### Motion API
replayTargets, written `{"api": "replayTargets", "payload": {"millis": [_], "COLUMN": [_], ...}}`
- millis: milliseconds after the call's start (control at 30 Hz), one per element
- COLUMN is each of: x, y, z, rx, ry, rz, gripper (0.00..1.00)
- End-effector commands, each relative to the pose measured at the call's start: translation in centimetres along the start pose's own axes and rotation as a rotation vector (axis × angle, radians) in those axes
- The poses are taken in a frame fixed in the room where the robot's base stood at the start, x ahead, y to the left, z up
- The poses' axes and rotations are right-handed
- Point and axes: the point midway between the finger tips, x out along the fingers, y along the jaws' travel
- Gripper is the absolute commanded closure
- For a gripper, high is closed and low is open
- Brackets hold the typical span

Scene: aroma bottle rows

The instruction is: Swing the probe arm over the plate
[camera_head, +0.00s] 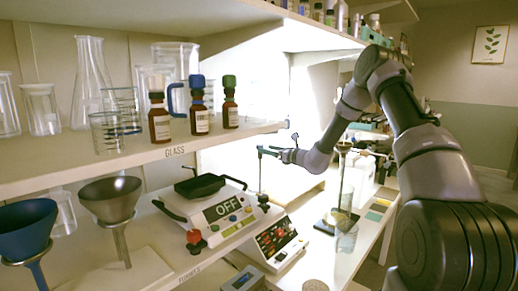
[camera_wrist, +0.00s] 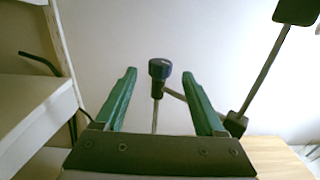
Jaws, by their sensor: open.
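My gripper (camera_head: 270,152) is open beside the shelf edge, to the right of the hotplate (camera_head: 222,212). Its two green fingers (camera_wrist: 158,95) show in the wrist view. A dark knob (camera_wrist: 160,68) on a thin metal rod appears between the fingers, with gaps on both sides; its depth is unclear. A thin link joins it to a dark clamp (camera_wrist: 235,123) on a slanted rod at right, which looks like the probe arm's stand. In the head view a thin upright rod (camera_head: 261,176) stands below my fingers. The hotplate reads OFF and carries a dark square plate (camera_head: 199,186).
Brown dropper bottles (camera_head: 159,120) and glassware stand on the upper shelf (camera_head: 200,143), close left of my gripper. Funnels (camera_head: 111,199) stand at left. A glass cylinder (camera_head: 346,196) stands on the right bench.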

Motion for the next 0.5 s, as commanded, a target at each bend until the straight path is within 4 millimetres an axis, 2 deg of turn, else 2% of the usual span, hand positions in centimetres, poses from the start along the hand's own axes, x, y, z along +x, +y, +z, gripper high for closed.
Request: {"api": "replayTargets", "payload": {"millis": [33,200,333,500], "x": [1.1,3.7,4.9,5.4], "y": [0.1,0.1,0.0,0.0], "z": [-0.1,0.0,0.0,0.0], "rx": [-0.001,-0.001,-0.001,0.000], "ry": [0.000,-0.001,-0.001,0.001], "rz": [0.003,0.002,0.000,0.000], "gripper": [0.29,0.29,0.29,0.29]}}
